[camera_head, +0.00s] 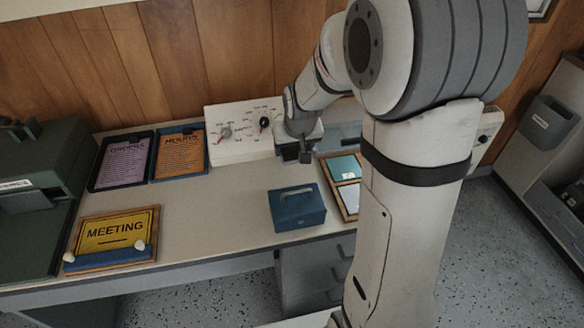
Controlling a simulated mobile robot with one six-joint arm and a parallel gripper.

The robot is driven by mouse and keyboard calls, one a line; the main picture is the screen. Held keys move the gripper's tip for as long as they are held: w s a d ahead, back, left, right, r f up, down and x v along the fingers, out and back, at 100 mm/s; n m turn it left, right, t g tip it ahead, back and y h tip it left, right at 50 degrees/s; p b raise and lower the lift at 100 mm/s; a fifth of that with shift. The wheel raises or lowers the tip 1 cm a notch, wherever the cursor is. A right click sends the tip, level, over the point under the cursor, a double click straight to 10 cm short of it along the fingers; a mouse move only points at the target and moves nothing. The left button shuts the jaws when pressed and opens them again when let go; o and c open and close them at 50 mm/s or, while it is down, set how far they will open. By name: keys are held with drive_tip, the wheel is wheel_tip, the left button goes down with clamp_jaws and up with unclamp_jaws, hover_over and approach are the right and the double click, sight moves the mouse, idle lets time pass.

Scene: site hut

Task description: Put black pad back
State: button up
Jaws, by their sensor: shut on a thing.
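My gripper (304,155) is over the back of the desk, in front of the white panel with knobs. Its jaws point down and are shut on a small dark thing that I can hardly tell from the dark fingers. I cannot make out from this view whether it is the black pad. A wooden tray (327,165) lies just right of and below the gripper. A teal pad (344,167) and a pale pad (349,197) lie in it. My arm hides the tray's right side and whatever lies behind it.
A blue box with a handle (297,208) stands left of the tray. The white knob panel (243,132) stands at the back. A yellow MEETING sign (115,230), purple board (122,161) and orange board (180,153) lie left. The desk middle (215,205) is clear.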

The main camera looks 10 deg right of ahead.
sight(293, 173)
wheel_tip(293, 173, down, 8)
drive_tip(key=shift+r+b, duration=0.2)
drive_tip(key=shift+b, duration=0.15)
drive_tip(key=shift+f, duration=0.15)
drive_tip(key=o, duration=0.9)
drive_tip(key=shift+o, duration=0.2)
